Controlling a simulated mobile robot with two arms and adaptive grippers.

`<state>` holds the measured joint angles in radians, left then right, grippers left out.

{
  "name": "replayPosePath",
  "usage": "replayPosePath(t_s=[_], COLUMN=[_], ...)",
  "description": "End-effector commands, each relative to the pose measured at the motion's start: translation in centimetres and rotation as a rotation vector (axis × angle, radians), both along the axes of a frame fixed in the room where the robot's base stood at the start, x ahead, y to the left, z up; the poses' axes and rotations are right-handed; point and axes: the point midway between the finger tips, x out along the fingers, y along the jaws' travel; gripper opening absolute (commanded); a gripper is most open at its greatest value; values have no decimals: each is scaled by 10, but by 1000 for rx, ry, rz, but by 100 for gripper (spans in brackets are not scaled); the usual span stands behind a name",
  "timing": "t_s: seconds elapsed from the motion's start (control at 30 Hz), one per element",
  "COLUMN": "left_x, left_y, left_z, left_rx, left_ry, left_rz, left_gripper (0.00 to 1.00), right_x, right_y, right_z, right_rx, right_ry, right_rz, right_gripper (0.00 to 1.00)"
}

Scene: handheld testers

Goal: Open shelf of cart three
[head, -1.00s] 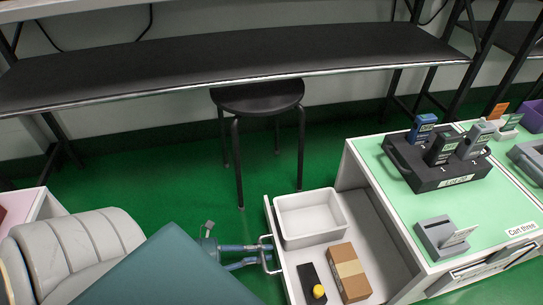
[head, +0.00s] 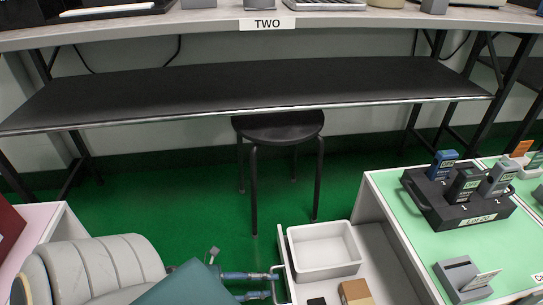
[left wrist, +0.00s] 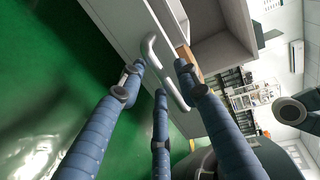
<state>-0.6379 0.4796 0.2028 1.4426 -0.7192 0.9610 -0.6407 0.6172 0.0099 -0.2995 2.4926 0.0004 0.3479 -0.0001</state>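The cart (head: 405,215) with a green top stands at the right; only the start of its label shows at the right edge. Its white drawer (head: 372,240) is pulled out to the left, with a white bin (head: 325,250), a cardboard box (head: 355,292) and part of a black item (head: 317,301) inside. The drawer's handle (head: 280,280) also shows in the left wrist view (left wrist: 165,75). My left gripper (head: 272,285) is at the handle. My right gripper is out of view.
A black stool (head: 278,127) stands on the green floor behind the drawer. A black shelf (head: 250,85) runs under the bench labelled TWO (head: 180,28). A black holder (head: 460,210) with handheld testers and a grey cradle (head: 462,277) sit on the cart top.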

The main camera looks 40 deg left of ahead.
Motion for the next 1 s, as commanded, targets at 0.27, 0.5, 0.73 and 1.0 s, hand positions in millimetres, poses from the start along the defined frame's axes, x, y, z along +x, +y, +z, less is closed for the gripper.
replayPosePath(t_s=[0.27, 0.5, 0.73, 1.0], left_x=[-48, -73, -79, -78], left_y=[37, 57, 62, 61], left_z=[11, 20, 22, 22], left_rx=[2, 0, 0, -1], left_ry=[5, 0, -1, -1], left_rz=[1, 1, 1, 0], left_gripper=[33, 33, 33, 33], right_x=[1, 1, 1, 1], right_y=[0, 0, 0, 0], right_z=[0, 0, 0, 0], right_rx=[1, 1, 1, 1], right_ry=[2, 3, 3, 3], right_rz=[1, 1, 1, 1], right_gripper=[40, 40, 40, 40])
